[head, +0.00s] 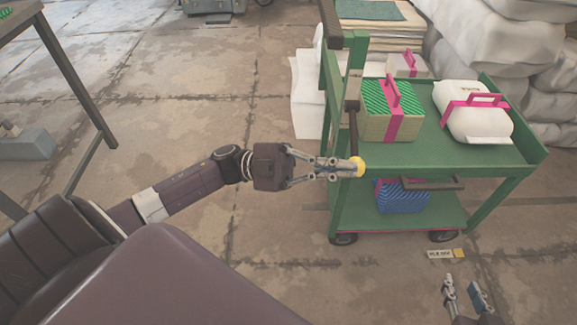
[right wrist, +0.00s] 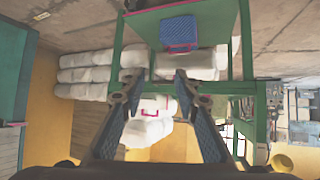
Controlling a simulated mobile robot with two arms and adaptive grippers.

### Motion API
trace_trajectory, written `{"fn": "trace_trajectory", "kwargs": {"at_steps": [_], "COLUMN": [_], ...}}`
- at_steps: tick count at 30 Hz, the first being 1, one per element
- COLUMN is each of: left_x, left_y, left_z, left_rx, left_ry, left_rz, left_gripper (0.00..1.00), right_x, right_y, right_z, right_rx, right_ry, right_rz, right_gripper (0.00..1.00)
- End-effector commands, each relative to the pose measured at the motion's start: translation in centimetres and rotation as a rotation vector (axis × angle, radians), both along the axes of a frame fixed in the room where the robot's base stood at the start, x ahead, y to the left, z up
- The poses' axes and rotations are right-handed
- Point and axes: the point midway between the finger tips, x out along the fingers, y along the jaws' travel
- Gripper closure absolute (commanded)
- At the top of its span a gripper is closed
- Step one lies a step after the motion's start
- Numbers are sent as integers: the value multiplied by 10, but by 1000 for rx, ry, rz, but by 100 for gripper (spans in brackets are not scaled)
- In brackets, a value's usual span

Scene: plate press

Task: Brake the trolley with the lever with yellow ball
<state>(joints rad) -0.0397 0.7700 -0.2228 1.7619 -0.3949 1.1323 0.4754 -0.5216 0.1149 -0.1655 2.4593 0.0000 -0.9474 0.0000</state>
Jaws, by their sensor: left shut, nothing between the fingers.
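The green trolley (head: 440,153) stands right of centre in the head view. A dark lever (head: 353,128) hangs at its near left side and ends in a yellow ball (head: 359,167). My left gripper (head: 350,167) reaches in from the left, its fingertips at the ball and partly covering it. Its fingers are shut with nothing between them; whether they touch the ball is unclear. My right gripper (head: 464,286) is open and empty at the bottom right, apart from the trolley. It also shows open in the right wrist view (right wrist: 163,80).
The top shelf carries a green striped box (head: 374,108) and a white bundle (head: 480,124) with pink straps. A blue box (head: 402,198) sits on the lower shelf. White sacks (head: 510,45) are piled behind. A table frame (head: 75,88) stands left. Floor between is clear.

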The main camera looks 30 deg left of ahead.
Motion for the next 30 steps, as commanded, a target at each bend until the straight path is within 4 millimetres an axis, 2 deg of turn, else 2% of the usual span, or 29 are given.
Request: {"fn": "trace_trajectory", "kwargs": {"at_steps": [3, 9, 16, 21, 30], "left_x": [0, -9, -18, -20, -21], "left_y": [-1, 44, 79, 89, 89], "left_z": [8, -15, -28, -32, -32], "left_rx": [0, 4, 0, -1, -1], "left_ry": [-2, 2, 0, -2, -3], "left_rz": [-2, 1, -1, -1, -3], "left_gripper": [100, 100, 100, 100, 100], "right_x": [-19, -22, -22, -22, -22], "right_y": [-8, -9, -9, -9, -8], "right_z": [-16, -22, -22, -21, -21], "right_rx": [-25, -29, -29, -29, -28], "right_ry": [108, 131, 131, 127, 125], "right_rz": [-8, -10, -10, -10, -10], "right_gripper": [71, 71, 71, 71, 71]}}
